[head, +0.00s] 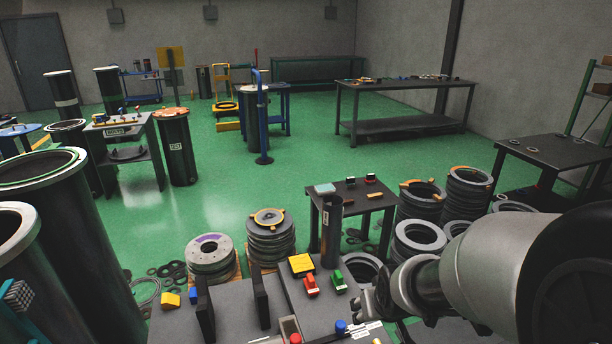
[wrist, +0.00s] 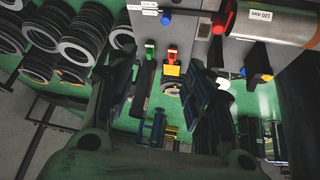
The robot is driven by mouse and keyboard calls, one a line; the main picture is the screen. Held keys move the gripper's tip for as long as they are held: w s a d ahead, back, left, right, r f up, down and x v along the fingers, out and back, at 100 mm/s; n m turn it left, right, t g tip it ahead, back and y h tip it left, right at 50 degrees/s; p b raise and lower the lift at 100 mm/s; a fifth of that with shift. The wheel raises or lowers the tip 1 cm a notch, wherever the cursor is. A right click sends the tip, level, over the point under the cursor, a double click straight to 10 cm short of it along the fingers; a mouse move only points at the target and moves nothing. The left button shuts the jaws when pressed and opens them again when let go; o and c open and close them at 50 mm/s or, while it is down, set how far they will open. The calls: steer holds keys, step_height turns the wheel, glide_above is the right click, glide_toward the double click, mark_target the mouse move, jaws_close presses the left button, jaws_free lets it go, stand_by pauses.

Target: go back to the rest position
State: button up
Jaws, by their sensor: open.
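My gripper (wrist: 160,88) shows in the wrist view with its two dark fingers apart and nothing between them. In the head view my arm comes in from the right, and my gripper (head: 372,304) hangs at the right edge of the grey workbench (head: 240,308). A red block (head: 310,285), a green block (head: 338,281) and a yellow box (head: 301,264) are on the bench just left of it. The red block (wrist: 172,56) and green block (wrist: 150,47) also show beyond the fingers in the wrist view. No flanged cylinder is held.
A tall dark cylinder (head: 331,231) stands behind the blocks. Stacked rings (head: 419,237) are close to my arm. A cylinder labelled 120 mm (wrist: 262,22) lies at the wrist view's upper right. Large dark cylinders (head: 62,240) stand at left. The green floor (head: 330,140) beyond is open.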

steer(key=s+r, duration=0.4)
steer(key=s, duration=0.3)
steer(key=s+r+g, duration=0.1)
steer(key=s+r, duration=0.3)
steer(key=s, duration=0.4)
steer(key=s+r+m, duration=0.1)
steer(key=s+r, duration=0.3)
steer(key=s, duration=0.4)
steer(key=shift+s+a+g, duration=0.15)
steer(key=shift+g, duration=0.15)
